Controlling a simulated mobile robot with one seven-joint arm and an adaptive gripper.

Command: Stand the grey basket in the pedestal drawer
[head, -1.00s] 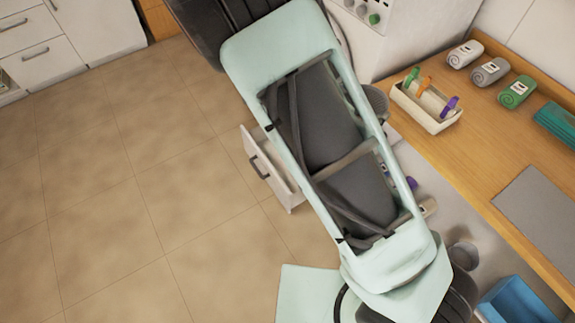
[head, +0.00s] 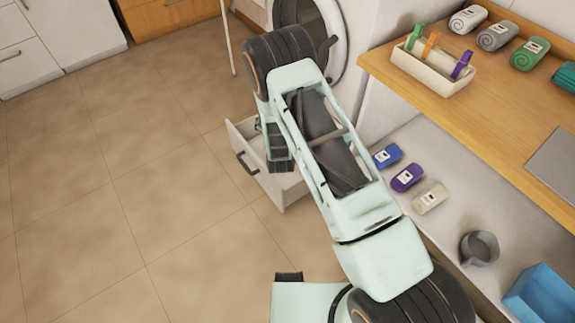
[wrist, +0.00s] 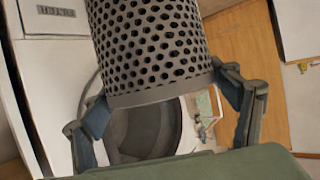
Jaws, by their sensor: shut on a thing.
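The grey basket (wrist: 152,45) is a perforated, round-sided container. It fills the upper middle of the wrist view, tilted a little, with its solid rim toward the camera. My gripper (wrist: 166,108) has a finger on either side of the basket and is shut on it. In the head view my arm hides the basket, and I cannot make out the fingers there. The pedestal drawer (head: 248,166) stands pulled open low at the foot of the white machine, its front with a dark handle facing left. My arm reaches over it and covers much of its inside.
The washing machine (head: 350,42) stands behind the drawer. On the wooden counter (head: 430,105) are a peg tray (head: 433,75) and rolled towels. The lower shelf holds small rolls, a grey jug (head: 479,247) and a blue bin (head: 541,293). The tiled floor at left is clear.

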